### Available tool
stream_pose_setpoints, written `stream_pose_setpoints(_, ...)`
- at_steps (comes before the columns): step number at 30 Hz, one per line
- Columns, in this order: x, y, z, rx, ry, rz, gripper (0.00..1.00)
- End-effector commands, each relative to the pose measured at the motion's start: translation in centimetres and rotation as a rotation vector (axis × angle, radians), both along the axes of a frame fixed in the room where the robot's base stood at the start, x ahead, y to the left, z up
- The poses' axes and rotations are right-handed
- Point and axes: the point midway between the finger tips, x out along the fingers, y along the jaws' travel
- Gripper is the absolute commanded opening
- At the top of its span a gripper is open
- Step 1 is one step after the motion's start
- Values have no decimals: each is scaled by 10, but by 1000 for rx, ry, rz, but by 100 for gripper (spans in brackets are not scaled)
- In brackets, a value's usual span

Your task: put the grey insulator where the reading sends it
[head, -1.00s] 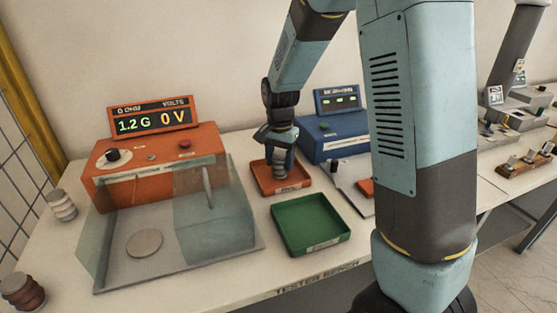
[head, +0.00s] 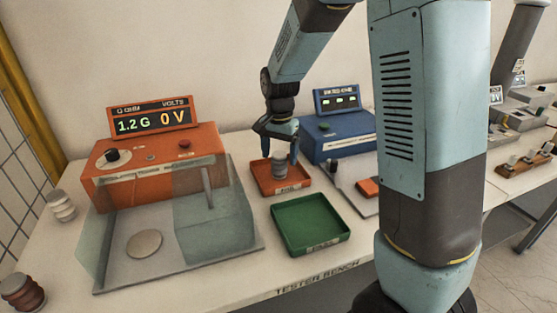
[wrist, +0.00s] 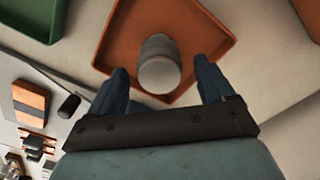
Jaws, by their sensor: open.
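The grey insulator (head: 279,164) stands upright in the orange-red tray (head: 297,186); it also shows in the wrist view (wrist: 159,66) inside that tray (wrist: 118,24). My gripper (head: 279,152) is open just above and around the insulator, with a finger on each side. In the wrist view my gripper (wrist: 164,80) shows its fingers apart, not touching the insulator. The orange tester (head: 155,165) reads 1.2 G and 0 V on its display (head: 152,119). The green tray (head: 310,223) is empty, in front of the orange-red tray.
A clear-walled fixture (head: 215,220) with a round plate (head: 144,244) stands before the orange tester. A blue instrument (head: 338,135) is behind the trays. A grey insulator (head: 62,205) and a brown one (head: 22,291) stand at the left edge.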

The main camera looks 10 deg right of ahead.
Motion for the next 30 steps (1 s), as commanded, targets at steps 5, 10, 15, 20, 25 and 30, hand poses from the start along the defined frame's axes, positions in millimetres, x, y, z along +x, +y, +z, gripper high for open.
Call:
stream_pose_setpoints(5,0,0,37,1,-3,0,82)
stream_pose_setpoints(10,0,0,67,1,-3,1,82)
stream_pose_setpoints(15,0,0,86,0,0,0,82)
stream_pose_setpoints(20,0,1,94,0,0,1,82)
stream_pose_setpoints(25,-4,-3,100,4,-8,9,82)
stream_pose_setpoints(30,-26,-24,122,26,-56,63,82)
